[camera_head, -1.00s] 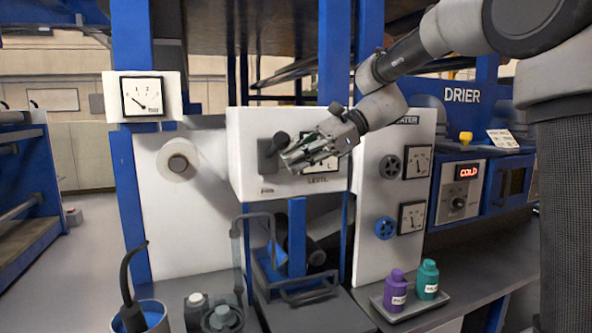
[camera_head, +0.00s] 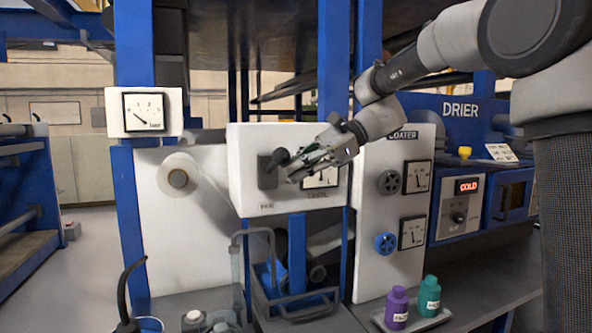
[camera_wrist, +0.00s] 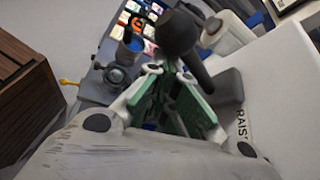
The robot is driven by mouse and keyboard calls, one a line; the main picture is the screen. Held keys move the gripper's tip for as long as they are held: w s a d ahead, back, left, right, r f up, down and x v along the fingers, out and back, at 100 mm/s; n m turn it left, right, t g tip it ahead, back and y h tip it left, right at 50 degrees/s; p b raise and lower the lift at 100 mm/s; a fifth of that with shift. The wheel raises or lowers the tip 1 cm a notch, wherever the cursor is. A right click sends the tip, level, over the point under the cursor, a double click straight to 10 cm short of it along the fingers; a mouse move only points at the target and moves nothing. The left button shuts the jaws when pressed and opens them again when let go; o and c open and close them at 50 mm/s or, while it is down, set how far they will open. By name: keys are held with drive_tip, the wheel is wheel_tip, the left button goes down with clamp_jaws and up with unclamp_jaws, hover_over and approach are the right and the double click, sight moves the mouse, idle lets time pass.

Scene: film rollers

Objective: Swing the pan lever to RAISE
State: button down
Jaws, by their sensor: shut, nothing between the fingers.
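The pan lever (camera_head: 280,157) is a short black handle with a round knob, mounted on a dark plate on the white panel. In the wrist view the knob (camera_wrist: 177,33) and stem stand just beyond my fingertips, with the word RAISE (camera_wrist: 242,122) on the panel near the lever's base.
A LEVEL gauge (camera_head: 321,178) sits behind my gripper on the same panel. The coater panel (camera_head: 375,260) with knobs and gauges stands to the right. Purple (camera_head: 397,307) and teal (camera_head: 429,296) bottles stand on a tray below. A white film roll (camera_head: 179,175) is left.

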drive_tip(key=w+d+r, duration=0.1)
drive_tip(key=w+d, duration=0.1)
drive_tip(key=d, duration=0.7)
drive_tip(key=shift+w, duration=0.2)
drive_tip(key=shift+r, duration=0.1)
drive_tip(key=s+d+f+n+t+h, duration=0.1)
drive_tip(key=s+d+f+n+h, duration=0.15)
drive_tip(key=d+f, duration=0.3)
drive_tip(key=s+d+f+n+t+h, duration=0.1)
drive_tip(key=s+d+f+n+h, duration=0.2)
drive_tip(key=f, duration=0.4)
drive_tip(key=s+d+f+n+t+h, duration=0.1)
drive_tip(key=s+d+f+n+h, duration=0.1)
drive_tip(key=s+d, duration=0.4)
drive_tip(key=s+d+f+n+t+h, duration=0.1)
drive_tip(key=s+d+n+h, duration=0.3)
drive_tip(key=s, duration=1)
drive_tip(key=d+n+t, duration=0.1)
drive_tip(key=d, duration=0.2)
drive_tip(key=shift+d+f+t+h, duration=0.25)
drive_tip(key=shift+f+t+h, duration=0.05)
drive_tip(key=shift+f+h, duration=0.05)
